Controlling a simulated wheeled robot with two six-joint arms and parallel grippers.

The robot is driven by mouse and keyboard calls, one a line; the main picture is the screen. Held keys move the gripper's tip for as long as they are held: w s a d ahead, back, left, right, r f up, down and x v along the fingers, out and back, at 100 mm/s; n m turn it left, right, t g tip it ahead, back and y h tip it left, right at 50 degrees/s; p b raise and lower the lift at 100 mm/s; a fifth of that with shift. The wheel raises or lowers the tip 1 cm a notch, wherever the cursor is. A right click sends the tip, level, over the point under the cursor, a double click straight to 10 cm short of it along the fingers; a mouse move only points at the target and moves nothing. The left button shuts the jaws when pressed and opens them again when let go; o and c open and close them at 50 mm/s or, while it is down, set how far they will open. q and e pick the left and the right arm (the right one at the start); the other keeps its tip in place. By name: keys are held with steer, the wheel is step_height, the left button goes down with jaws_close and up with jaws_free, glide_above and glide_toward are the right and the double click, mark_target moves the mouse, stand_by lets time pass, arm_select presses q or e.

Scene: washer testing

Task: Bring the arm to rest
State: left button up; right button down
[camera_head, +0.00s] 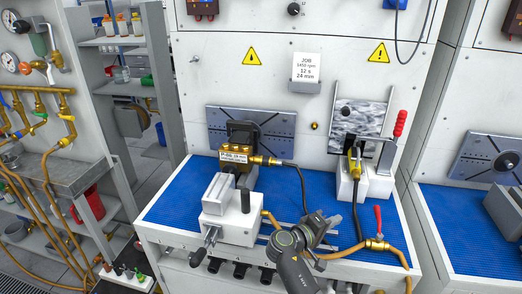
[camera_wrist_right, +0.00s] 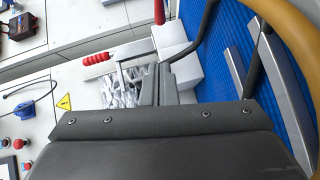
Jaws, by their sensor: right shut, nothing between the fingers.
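My right arm comes up from the bottom middle of the head view. Its gripper (camera_head: 322,222) is over the front part of the blue-matted bench, right of the white vise. The gripper is shut and appears empty. In the right wrist view the dark gripper body fills the bottom, and the narrow grey fingers (camera_wrist_right: 167,88) are together. My left gripper is not in view.
The white vise (camera_head: 228,222) and brass block (camera_head: 236,160) stand left of the gripper. A white clamp fixture with a red handle (camera_head: 400,124) stands behind right. A brass valve (camera_head: 376,244) and hose lie close right. Blue mat (camera_head: 325,195) is partly clear.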

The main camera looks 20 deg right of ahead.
steer(key=s+f+y, duration=0.1)
steer(key=s, duration=0.1)
steer(key=s+d+f, duration=0.1)
steer(key=s+f, duration=0.1)
steer(key=s+d+f+m+g+y, duration=0.1)
steer(key=s+f, duration=0.1)
steer(key=s, duration=0.1)
steer(key=shift+d+f+y, duration=0.1)
steer(key=shift+f+y, duration=0.15)
steer(key=shift+y, duration=0.05)
steer(key=s+f+m+y, duration=0.1)
steer(key=s+f+y, duration=0.3)
steer(key=s, duration=0.6)
steer(key=s+a+r+y, duration=0.2)
steer(key=s+a+y, duration=0.6)
steer(key=s, duration=0.7)
step_height(320, 180, down, 26)
steer(key=r, duration=0.1)
steer(key=s+f+g, duration=0.2)
steer(key=s+f, duration=1.2)
steer(key=f, duration=0.1)
steer(key=shift+s+a, duration=0.35)
steer(key=shift+a, duration=0.1)
